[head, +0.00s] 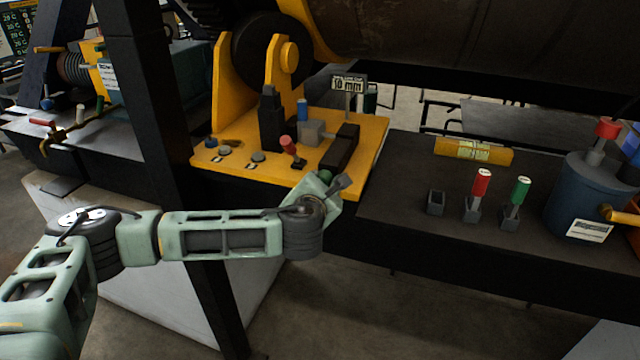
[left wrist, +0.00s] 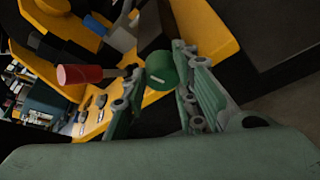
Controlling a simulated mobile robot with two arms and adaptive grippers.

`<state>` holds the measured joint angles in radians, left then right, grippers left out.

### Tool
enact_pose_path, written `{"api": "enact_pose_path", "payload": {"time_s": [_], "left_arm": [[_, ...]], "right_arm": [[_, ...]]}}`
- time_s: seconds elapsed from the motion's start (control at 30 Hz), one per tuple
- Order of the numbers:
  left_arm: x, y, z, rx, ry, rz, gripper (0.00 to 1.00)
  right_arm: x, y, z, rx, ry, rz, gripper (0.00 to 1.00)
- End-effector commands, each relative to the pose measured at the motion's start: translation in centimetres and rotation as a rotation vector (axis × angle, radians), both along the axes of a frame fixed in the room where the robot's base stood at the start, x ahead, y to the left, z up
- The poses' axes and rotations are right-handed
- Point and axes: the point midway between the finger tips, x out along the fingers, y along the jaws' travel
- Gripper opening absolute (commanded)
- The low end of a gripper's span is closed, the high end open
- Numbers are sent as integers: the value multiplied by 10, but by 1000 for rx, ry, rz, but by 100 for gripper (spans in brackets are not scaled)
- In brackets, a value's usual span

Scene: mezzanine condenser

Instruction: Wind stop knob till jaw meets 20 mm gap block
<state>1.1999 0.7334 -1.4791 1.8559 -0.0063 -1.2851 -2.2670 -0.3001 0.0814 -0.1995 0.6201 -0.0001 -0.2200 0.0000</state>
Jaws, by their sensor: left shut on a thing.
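The green stop knob (head: 325,175) sits at the near end of a dark slide (head: 341,148) on the yellow plate (head: 370,150). My left gripper (head: 331,187) is at the knob. In the left wrist view the knob (left wrist: 163,69) lies between the two fingers of the gripper (left wrist: 162,80), which is shut on it. A grey block with a blue handle (head: 302,109), probably the gap block (head: 311,132), stands between the black post (head: 271,122) and the slide. I cannot tell whether the jaw touches it. My right gripper is out of view.
A sign (head: 348,84) above the slide reads 10 mm. A red-handled lever (head: 288,145) stands on the plate. On the dark bench are an empty holder (head: 436,202), a red-handled piece (head: 481,183), a green-handled piece (head: 520,191), a yellow level (head: 473,151) and a blue canister (head: 580,195).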

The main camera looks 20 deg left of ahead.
Motion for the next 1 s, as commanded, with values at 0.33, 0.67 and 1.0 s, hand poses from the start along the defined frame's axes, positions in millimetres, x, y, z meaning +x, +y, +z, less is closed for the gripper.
{"api": "enact_pose_path", "payload": {"time_s": [0.33, 0.67, 1.0], "left_arm": [[2, 3, 4, 172, -12, 12, 0], [2, 3, 6, 214, -18, 13, 0], [3, 3, 8, 213, -23, 14, 30]], "right_arm": [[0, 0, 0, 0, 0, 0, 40], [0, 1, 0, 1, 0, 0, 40], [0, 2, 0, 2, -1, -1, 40]]}}
